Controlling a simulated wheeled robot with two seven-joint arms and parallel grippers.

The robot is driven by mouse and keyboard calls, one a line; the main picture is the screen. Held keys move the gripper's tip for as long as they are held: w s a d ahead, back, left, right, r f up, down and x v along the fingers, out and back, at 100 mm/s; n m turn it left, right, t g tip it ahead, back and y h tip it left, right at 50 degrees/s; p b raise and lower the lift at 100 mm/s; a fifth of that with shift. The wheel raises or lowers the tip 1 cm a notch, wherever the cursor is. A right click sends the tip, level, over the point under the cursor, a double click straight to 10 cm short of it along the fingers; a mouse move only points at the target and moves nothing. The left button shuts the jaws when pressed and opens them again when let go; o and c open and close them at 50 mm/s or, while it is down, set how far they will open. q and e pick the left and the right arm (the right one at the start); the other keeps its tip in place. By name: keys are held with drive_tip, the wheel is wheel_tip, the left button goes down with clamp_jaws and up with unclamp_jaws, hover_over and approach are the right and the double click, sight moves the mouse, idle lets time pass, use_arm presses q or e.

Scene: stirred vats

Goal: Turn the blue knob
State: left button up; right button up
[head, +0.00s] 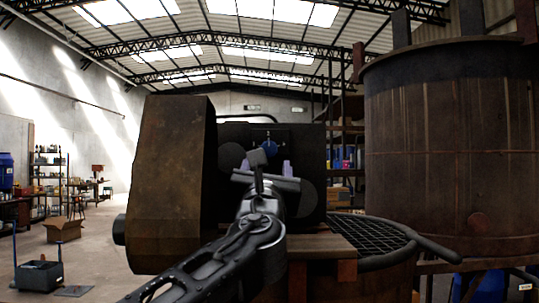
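The blue knob (269,147) sits on the dark front panel of a boxy machine (305,140), near the middle of the head view. My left arm reaches in from the lower left, and my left gripper (266,168) is in front of the panel, just below the knob in the picture. Its two pale lavender fingertips stand apart, so it looks open. I see nothing held between them. The knob's lower part is close to the gripper in the picture, and I cannot tell whether they touch. My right gripper is not in view.
A large rusty housing (172,185) stands close on the left of the panel. A wooden board (330,246) and a round metal grate (372,236) lie below right. A big rusty vat (450,140) fills the right. Open floor with a cardboard box (63,229) lies left.

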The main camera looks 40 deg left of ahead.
sight(269, 150)
use_arm(q)
drive_tip(key=p+x, duration=0.3)
drive_tip(key=x, duration=0.3)
drive_tip(key=shift+w+r, duration=0.15)
drive_tip(key=shift+r, duration=0.1)
drive_tip(key=shift+w+a+r, duration=0.15)
drive_tip(key=shift+w+a, duration=0.2)
drive_tip(key=shift+w, duration=0.1)
clamp_jaws()
idle(0.4)
